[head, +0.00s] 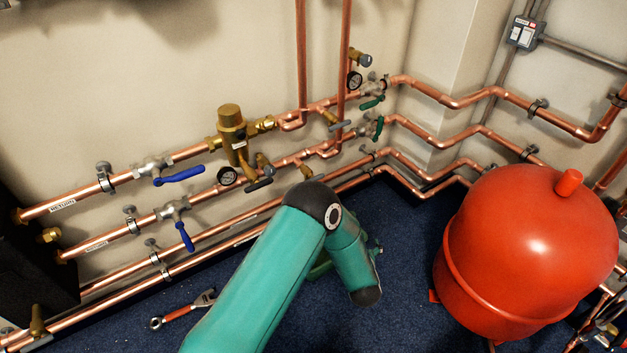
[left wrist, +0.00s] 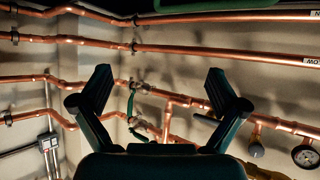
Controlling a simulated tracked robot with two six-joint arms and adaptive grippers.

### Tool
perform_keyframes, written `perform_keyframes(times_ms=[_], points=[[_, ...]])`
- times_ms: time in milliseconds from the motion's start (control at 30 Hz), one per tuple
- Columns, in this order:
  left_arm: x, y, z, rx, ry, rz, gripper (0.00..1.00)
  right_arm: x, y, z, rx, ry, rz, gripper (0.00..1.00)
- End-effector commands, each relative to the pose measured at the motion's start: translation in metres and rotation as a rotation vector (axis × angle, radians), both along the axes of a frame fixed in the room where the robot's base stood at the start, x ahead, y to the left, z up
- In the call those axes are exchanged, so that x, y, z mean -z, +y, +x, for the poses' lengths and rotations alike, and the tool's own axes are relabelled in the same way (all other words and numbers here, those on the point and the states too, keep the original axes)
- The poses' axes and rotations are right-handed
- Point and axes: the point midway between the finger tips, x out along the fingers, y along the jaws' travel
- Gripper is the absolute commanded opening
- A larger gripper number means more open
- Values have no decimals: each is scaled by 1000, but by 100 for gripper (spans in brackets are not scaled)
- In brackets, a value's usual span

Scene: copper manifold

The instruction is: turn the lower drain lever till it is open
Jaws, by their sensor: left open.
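My left gripper (left wrist: 160,92) is open and empty in the left wrist view, its fingers spread wide before the pipes. In the head view my left arm hides the gripper. A grey lever (left wrist: 206,118) on a copper pipe, likely the lower drain lever, shows between the fingers near the right one, apart from them as far as I can see. In the head view a brass fitting (head: 304,169) on the second pipe, above my arm, may be its drain valve; its lever is hidden there. Another grey lever (head: 340,126) sits on the upper pipe. My right gripper is not in view.
A large red tank (head: 530,250) stands at right. A wrench (head: 183,311) lies on the blue floor. Lower pipes run along the wall.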

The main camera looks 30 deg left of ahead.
Motion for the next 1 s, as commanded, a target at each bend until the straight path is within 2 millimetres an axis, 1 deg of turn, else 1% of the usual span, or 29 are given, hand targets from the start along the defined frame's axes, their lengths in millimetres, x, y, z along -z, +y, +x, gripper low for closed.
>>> perform_keyframes(times_ms=[33, 100, 200, 300, 400, 567, 767, 1000], points=[[-19, 9, 16, -97, -87, 88, 98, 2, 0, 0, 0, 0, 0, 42], [-45, 23, 23, -239, -173, 202, 98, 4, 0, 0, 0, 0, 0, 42], [-75, 33, 19, -413, -246, 327, 98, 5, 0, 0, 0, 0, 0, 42], [-93, 35, 9, -533, -273, 406, 98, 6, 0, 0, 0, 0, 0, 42], [-101, 37, 3, -594, -282, 444, 98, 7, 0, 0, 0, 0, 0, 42], [-102, 50, 6, -613, -283, 453, 98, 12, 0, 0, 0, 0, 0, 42], [-101, 84, 19, -615, -285, 452, 98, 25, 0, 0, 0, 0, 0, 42], [-100, 132, 40, -613, -285, 450, 98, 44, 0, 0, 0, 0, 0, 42]])
